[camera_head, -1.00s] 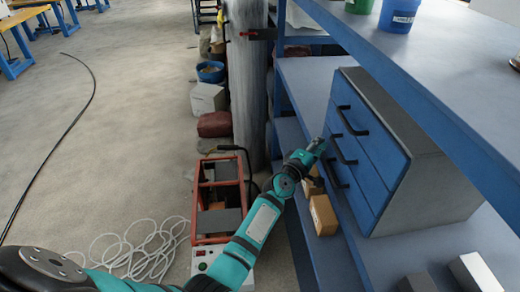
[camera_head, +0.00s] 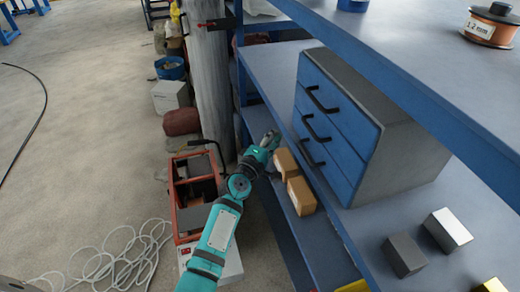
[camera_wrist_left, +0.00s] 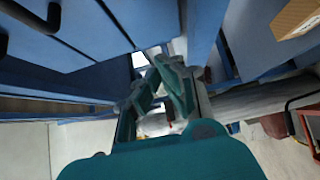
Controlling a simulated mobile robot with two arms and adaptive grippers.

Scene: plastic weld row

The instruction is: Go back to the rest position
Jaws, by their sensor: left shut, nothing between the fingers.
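My left arm reaches in from the bottom of the head view, and its gripper (camera_head: 270,140) is beside the blue shelving, near the drawer cabinet's front. In the left wrist view the two teal fingers of the left gripper (camera_wrist_left: 160,75) come together with nothing held between them. The drawer cabinet (camera_head: 335,125) is blue in front with grey sides and black handles, its drawers shut. Two cardboard boxes (camera_head: 301,196) sit on the lower shelf right of the gripper. My right gripper is not in view.
A red-framed machine (camera_head: 195,190) stands on the floor left of my arm, beside a grey column (camera_head: 210,90). White cable (camera_head: 120,258) lies coiled on the floor. Metal blocks (camera_head: 405,254) and a wire spool (camera_head: 491,24) are on the shelves. Open floor lies left.

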